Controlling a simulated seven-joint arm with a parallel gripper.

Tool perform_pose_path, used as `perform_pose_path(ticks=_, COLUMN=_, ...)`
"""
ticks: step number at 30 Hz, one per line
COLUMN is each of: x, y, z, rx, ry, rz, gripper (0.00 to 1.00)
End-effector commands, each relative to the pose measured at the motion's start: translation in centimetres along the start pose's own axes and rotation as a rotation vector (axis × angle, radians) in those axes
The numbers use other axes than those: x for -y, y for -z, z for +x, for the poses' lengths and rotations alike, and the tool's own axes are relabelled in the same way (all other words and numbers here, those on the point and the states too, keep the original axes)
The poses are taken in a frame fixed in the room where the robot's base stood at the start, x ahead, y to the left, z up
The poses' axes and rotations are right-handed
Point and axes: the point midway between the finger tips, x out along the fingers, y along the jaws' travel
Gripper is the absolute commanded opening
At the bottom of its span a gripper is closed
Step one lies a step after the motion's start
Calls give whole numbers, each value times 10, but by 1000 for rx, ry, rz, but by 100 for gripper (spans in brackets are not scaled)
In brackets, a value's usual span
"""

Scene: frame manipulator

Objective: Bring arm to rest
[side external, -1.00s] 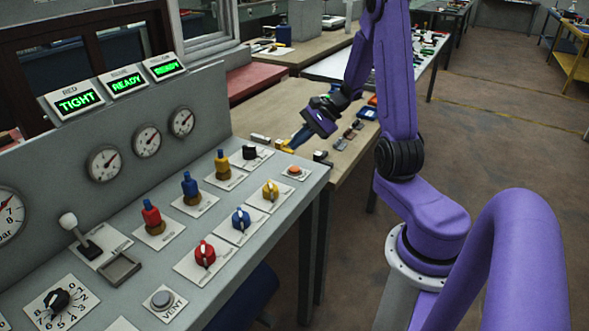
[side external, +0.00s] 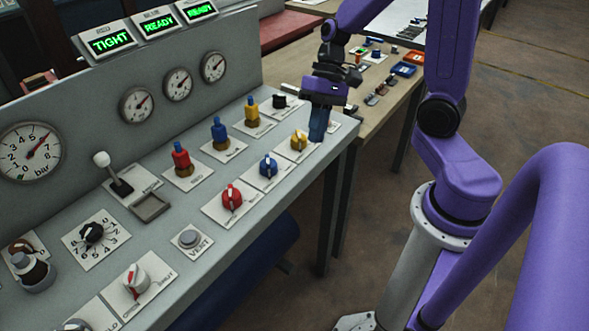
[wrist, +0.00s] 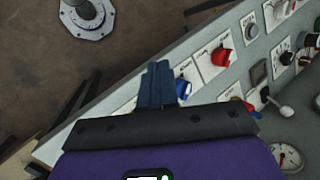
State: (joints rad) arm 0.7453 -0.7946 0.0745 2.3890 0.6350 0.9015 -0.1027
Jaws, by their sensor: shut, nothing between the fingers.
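My gripper (side external: 318,122) is purple and black with dark blue fingers, shut and empty. In the side external view it points down by the right end of the grey control panel (side external: 215,258), close to the yellow knob (side external: 299,140). I cannot tell whether it touches the panel. In the wrist view the shut fingers (wrist: 157,85) stand in front of the panel's edge and partly cover the blue knob (wrist: 183,88). My purple arm reaches over from the right.
The panel carries a red knob (side external: 231,196), a lever (side external: 112,172), a vent button (side external: 189,238) and upright red, blue and yellow fittings. Three displays read TIGHT, READY, READY. A wooden bench (side external: 385,105) with small parts stands behind. The floor at right is open.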

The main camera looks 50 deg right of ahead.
Motion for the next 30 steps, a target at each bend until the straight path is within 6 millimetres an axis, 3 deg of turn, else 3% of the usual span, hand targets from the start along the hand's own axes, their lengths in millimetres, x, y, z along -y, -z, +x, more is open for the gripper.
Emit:
perform_pose_path(ticks=6, x=9, y=-48, z=10, rx=51, ry=-156, rz=-327, gripper=0)
perform_pose_path(ticks=15, x=8, y=-101, z=15, rx=80, ry=-338, rz=-770, gripper=0)
perform_pose_path(ticks=24, x=2, y=-141, z=13, rx=65, ry=-469, rz=-1195, gripper=0)
perform_pose_path(ticks=30, x=-1, y=-153, z=11, rx=50, ry=-506, rz=-1351, gripper=0)
